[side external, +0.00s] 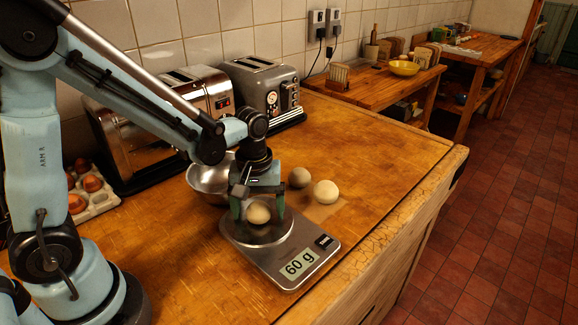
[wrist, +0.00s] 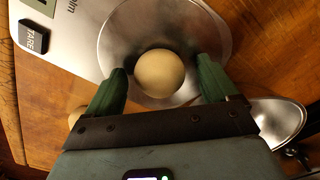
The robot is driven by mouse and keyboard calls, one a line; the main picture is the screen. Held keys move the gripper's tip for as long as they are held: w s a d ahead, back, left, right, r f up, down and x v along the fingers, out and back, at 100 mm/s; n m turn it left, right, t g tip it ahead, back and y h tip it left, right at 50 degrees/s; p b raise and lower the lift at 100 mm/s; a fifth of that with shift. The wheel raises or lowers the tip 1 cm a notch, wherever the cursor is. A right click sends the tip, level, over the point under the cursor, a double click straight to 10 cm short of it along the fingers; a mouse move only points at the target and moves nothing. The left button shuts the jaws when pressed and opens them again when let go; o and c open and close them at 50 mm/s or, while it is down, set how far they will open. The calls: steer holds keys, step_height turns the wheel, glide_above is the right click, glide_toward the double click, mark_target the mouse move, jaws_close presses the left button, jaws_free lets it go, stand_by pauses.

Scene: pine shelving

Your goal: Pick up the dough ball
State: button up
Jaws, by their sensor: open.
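A pale round dough ball (side external: 258,212) sits in the shallow metal pan (side external: 262,236) of a kitchen scale (side external: 312,256) whose display reads 60 g. It also shows in the wrist view (wrist: 160,72), with the pan's rim (wrist: 215,35) around it. My gripper (side external: 258,208) is low over the pan, with green fingers on either side of the dough ball. In the wrist view my gripper (wrist: 162,82) is open, with gaps between the fingertips and the ball. Two more dough balls lie on the counter behind the scale, one greyish (side external: 299,177) and one pale (side external: 326,191).
A metal bowl (side external: 208,180) stands on the counter just left of the scale, and it shows at right in the wrist view (wrist: 278,118). An egg carton (side external: 100,201) is at left. The wooden counter (side external: 385,140) is clear at the back right.

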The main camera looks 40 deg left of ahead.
steer(key=shift+c, duration=0.3)
steer(key=c, duration=0.7)
steer(key=shift+o, duration=0.2)
steer(key=shift+r, duration=0.15)
